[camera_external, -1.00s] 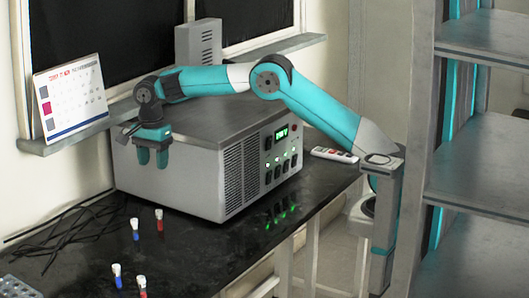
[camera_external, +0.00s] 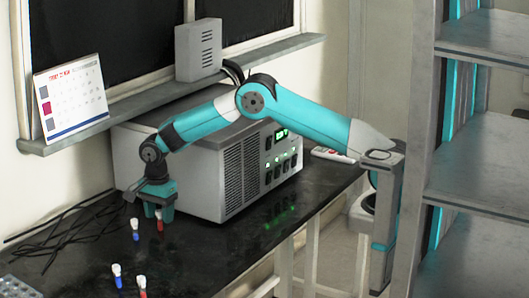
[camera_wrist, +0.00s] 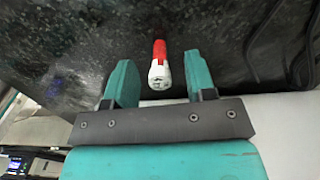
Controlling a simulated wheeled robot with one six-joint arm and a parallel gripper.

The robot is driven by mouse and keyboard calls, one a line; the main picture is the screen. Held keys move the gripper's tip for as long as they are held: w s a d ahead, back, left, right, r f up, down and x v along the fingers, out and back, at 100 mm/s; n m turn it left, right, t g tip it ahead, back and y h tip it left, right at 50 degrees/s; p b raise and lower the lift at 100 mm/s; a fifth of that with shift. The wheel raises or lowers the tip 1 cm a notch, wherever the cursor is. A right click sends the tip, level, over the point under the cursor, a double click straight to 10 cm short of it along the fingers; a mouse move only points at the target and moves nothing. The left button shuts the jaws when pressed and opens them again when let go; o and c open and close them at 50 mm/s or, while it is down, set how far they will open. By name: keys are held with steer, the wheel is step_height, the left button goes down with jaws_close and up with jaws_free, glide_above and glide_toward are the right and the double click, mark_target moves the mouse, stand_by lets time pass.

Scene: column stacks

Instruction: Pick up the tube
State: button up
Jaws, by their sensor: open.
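My gripper (camera_external: 159,213) is open and points down just above the black bench, in front of the grey box. A red tube with a white cap (camera_external: 160,224) stands upright beneath it, its top close to or between the fingertips. In the wrist view the red tube (camera_wrist: 159,63) shows between the two teal fingers (camera_wrist: 160,78), with a gap on each side. A blue tube with a white cap (camera_external: 135,230) stands just left of it. Another blue tube (camera_external: 117,276) and another red tube (camera_external: 142,286) stand nearer the front.
The grey box (camera_external: 205,165) with lit controls stands behind my gripper. Black cables (camera_external: 60,225) lie on the left of the bench (camera_external: 215,255). A grey perforated rack (camera_external: 18,288) is at the lower left corner. The bench right of the tubes is clear.

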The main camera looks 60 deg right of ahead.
step_height(320, 180, down, 2)
steer(key=shift+f, duration=0.1)
steer(key=shift+c, duration=0.2)
jaws_close()
